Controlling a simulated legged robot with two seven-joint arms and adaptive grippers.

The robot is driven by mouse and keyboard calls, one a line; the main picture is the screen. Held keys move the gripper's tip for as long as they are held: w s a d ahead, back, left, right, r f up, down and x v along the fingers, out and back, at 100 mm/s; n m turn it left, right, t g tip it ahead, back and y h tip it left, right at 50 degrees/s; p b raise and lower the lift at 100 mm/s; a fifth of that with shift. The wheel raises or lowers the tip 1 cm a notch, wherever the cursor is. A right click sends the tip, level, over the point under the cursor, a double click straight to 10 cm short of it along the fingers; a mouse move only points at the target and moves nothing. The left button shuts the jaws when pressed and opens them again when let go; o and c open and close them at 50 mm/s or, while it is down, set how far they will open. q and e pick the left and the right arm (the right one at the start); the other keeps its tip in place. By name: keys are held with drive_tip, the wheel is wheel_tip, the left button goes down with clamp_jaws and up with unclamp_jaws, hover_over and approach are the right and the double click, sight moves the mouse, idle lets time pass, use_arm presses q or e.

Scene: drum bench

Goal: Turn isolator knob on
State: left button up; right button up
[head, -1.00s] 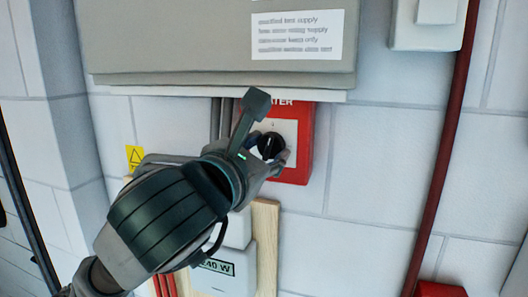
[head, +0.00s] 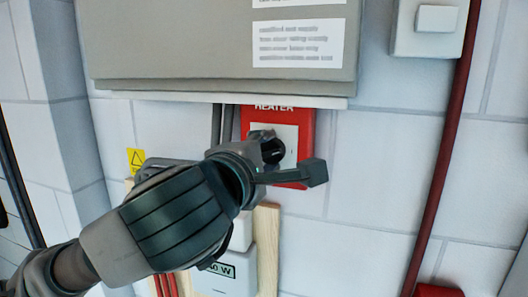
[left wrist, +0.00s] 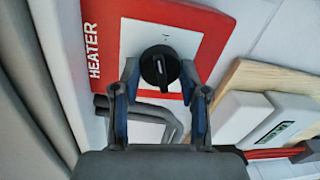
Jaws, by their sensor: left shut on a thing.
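The isolator knob (left wrist: 160,67) is round and black, on a pale plate in a red HEATER surround (left wrist: 213,35). In the left wrist view it sits between the two fingertips of my left gripper (left wrist: 159,72), one on each side. The gripper is shut on it. A pale mark on the knob runs roughly up and down in that view. In the head view my left gripper (head: 270,150) reaches the HEATER unit (head: 307,130) from the lower left and covers part of the knob. My right gripper is not in view.
A large grey cabinet (head: 170,50) overhangs just above the unit. Grey pipes (left wrist: 150,112) run close by. A wooden board (head: 267,240) with white boxes is below. A dark red pipe (head: 440,160) runs down the wall at right, with clear wall between.

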use_arm(q)
drive_tip(key=m, duration=0.2)
drive_tip(key=shift+r+m, duration=0.1)
drive_tip(key=shift+m, duration=0.3)
drive_tip(key=shift+d+m+y+p, duration=0.1)
drive_tip(key=shift+m+y+p, duration=0.25)
drive_tip(key=shift+m, duration=0.35)
drive_tip(key=shift+f, duration=0.25)
drive_tip(key=o, duration=1.1)
drive_tip(key=shift+o, duration=0.2)
drive_tip(key=shift+w+d, duration=0.1)
drive_tip(key=shift+d, duration=0.05)
drive_tip(key=v, duration=1.1)
drive_tip(key=shift+s, duration=0.4)
drive_tip(key=shift+f, duration=0.1)
